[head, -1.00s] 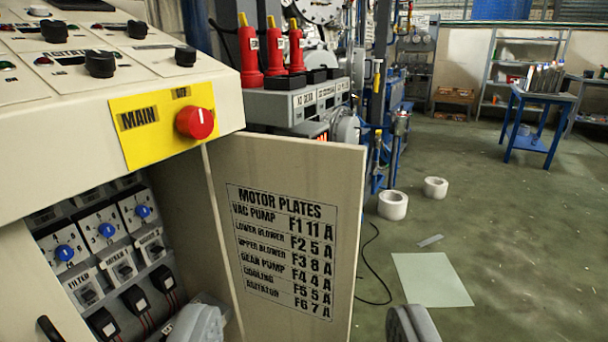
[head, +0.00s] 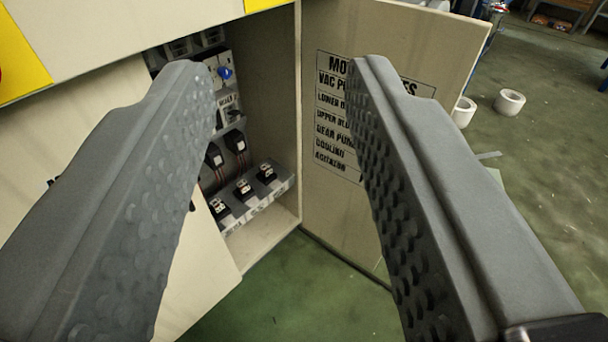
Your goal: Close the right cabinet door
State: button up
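The right cabinet door (head: 425,60) is a beige panel standing wide open to the right of the cabinet opening, with a black-lettered motor plates label on its inner face. The cabinet (head: 279,110) shows switches, black breakers and red wires inside. The left cabinet door (head: 75,160) is a beige panel at the left, partly covered by my gripper. My gripper (head: 284,75) is open and empty, its two grey studded fingers wide apart in front of the opening. The right finger overlaps the right door and its label in the picture; I cannot tell whether it touches the door.
Green floor (head: 310,295) is clear below the cabinet. Two white rolls (head: 509,102) stand on the floor beyond the door at the right. A yellow panel (head: 22,52) is on the cabinet's upper front at the left.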

aim_at(434, 53)
jog(key=i+l+u, duration=0.1)
jog(key=l+u, duration=0.2)
jog(key=u, duration=0.15)
jog(key=l+u, duration=0.45)
jog(key=i+l+u, duration=0.1)
jog(key=l+u, duration=0.2)
jog(key=u, duration=0.15)
jog(key=l+u, duration=0.3)
jog(key=u, duration=0.2)
jog(key=k+l+u, duration=0.1)
jog(key=l, duration=0.35)
jog(key=k+l+u, duration=0.15)
jog(key=l, duration=0.3)
jog(key=k+l+u, duration=0.1)
jog(key=k+l, duration=0.2)
jog(key=l, duration=0.15)
jog(key=k+l+u, duration=0.15)
jog(key=l, duration=0.25)
jog(key=k+l+u, duration=0.1)
jog(key=k+l, duration=0.4)
jog(key=l, duration=0.15)
jog(key=k+l, duration=0.15)
jog(key=l, duration=0.15)
jog(key=k+l, duration=0.2)
jog(key=l, duration=0.15)
jog(key=k+l, duration=0.15)
jog(key=l, duration=0.2)
